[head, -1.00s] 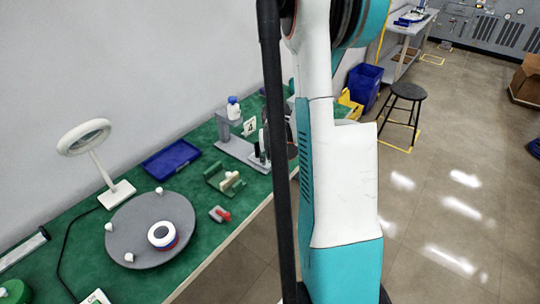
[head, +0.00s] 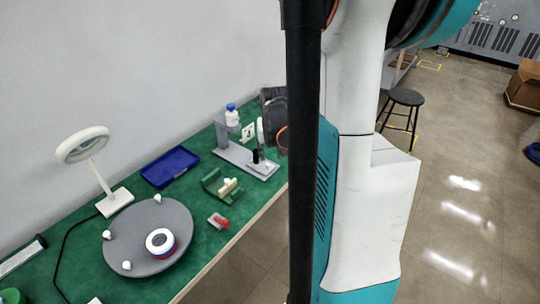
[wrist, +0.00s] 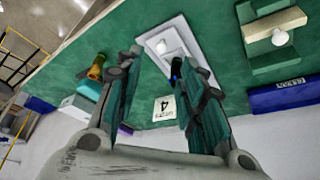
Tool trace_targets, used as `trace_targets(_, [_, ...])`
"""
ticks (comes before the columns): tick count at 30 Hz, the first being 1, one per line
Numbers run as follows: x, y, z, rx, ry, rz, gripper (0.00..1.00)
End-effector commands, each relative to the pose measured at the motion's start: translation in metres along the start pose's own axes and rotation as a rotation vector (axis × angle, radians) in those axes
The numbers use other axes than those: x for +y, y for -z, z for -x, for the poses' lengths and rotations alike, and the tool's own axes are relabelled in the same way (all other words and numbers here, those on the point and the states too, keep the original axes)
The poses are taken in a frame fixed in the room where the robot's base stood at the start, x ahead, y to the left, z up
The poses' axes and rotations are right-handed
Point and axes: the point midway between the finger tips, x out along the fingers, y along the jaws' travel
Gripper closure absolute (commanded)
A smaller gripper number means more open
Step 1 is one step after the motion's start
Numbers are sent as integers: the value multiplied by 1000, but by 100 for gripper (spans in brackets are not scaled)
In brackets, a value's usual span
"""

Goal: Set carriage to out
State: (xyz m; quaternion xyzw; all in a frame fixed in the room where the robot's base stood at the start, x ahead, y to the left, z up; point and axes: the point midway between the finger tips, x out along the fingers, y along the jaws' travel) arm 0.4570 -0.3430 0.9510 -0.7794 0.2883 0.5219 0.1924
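A grey fixture (head: 226,150) stands on the green bench, with a long base plate and an upright block at its left end. A white bottle with a blue cap (head: 232,114) sits on that block, and a small black post (head: 257,157) stands toward the plate's right end. I cannot tell which part is the carriage. My gripper (head: 264,131) is above and behind the fixture's right end, partly hidden by my arm. In the wrist view my gripper (wrist: 158,58) has its fingers spread, with the grey base plate (wrist: 176,36) visible between and beyond them. Nothing is visibly held.
A white card marked 4 (wrist: 164,108) is by the fixture. A green cradle (head: 215,188), red-handled part (head: 218,221), blue tray (head: 170,166), round grey turntable (head: 130,235) and lamp (head: 82,146) occupy the bench to the left. A stool (head: 402,99) stands on the floor.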

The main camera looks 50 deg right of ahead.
Motion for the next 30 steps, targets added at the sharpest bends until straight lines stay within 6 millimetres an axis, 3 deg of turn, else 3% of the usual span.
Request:
trace_targets(9, [0,0,24,0,0,0,64])
trace_targets(30, [-5,1,25,2,4,2,64])
